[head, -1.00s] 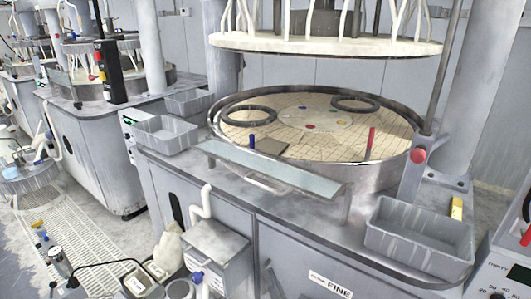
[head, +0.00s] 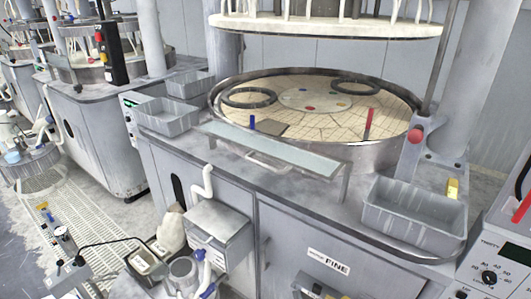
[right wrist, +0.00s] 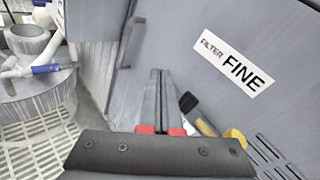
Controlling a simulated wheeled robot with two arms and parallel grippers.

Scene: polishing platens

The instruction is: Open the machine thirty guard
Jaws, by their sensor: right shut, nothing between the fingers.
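The guard (head: 270,150) is a long, narrow pale panel along the front edge of the polishing machine, in front of the round tiled platen (head: 300,118). It lies nearly flat on a low bracket, with a bar handle (head: 268,162) on its front side. I see no number thirty on the machine. My right gripper (right wrist: 161,72) is shut and empty in the right wrist view. It points towards the cabinet front, with the "FILTER FINE" label (right wrist: 238,62) to its right and a dark upright handle (right wrist: 130,32) just beyond. I cannot make out either gripper in the head view.
A grey bin (head: 415,222) sits on the right of the machine top, below a post with a red button (head: 415,135). A control panel (head: 495,262) stands at the right edge. A grey box (head: 217,228) juts from the cabinet front. Hoses and vessels crowd the lower left.

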